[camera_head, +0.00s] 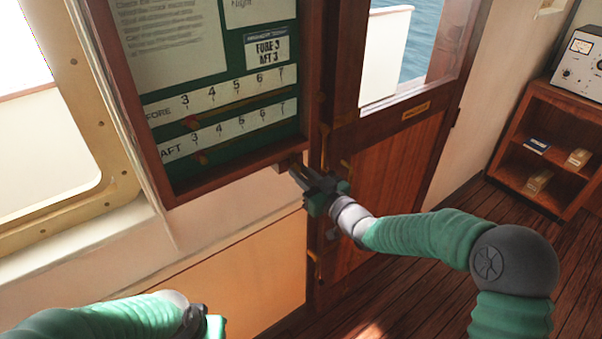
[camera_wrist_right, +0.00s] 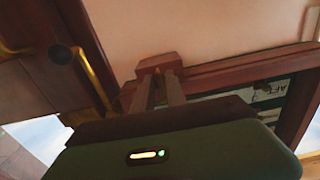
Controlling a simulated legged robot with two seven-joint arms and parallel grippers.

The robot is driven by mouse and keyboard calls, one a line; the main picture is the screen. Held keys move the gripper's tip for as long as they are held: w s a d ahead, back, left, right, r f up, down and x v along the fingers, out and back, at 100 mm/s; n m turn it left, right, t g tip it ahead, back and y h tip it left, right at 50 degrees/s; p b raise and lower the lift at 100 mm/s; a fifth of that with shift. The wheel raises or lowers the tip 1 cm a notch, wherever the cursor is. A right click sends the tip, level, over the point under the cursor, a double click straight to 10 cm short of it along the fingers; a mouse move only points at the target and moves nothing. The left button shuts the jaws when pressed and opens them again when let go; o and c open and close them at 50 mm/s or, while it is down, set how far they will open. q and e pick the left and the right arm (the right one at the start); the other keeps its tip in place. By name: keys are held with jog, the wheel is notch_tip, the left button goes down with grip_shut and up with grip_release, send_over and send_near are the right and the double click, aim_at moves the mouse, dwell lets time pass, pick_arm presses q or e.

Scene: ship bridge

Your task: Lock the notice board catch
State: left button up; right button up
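The notice board (camera_head: 236,168) has a dark wooden frame around a green panel with papers and FORE and AFT number strips. Its frame also shows upside down in the right wrist view (camera_wrist_right: 225,74). A small wooden block (camera_wrist_right: 158,63), seemingly the catch, is at the frame's edge. My right gripper (camera_head: 294,167) is at the board's lower right corner. Its two fingers, slightly apart, reach the block in the wrist view (camera_wrist_right: 159,80). Whether they pinch it is unclear. My left gripper (camera_head: 203,322) is at the bottom edge, away from the board, with its fingers mostly hidden.
A wooden door (camera_head: 390,170) with a window and brass fittings is close to the right of my right gripper. A shelf unit (camera_head: 545,150) with boxes and an instrument (camera_head: 583,62) stands at the far right. A window frame (camera_head: 85,150) is at left. Floor between door and shelf is clear.

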jog(key=shift+o, duration=0.9)
jog(key=shift+f, duration=0.25)
jog(key=shift+r, duration=0.1)
jog(key=b+v, duration=0.2)
jog(key=v, duration=1.5)
jog(key=shift+w, duration=0.1)
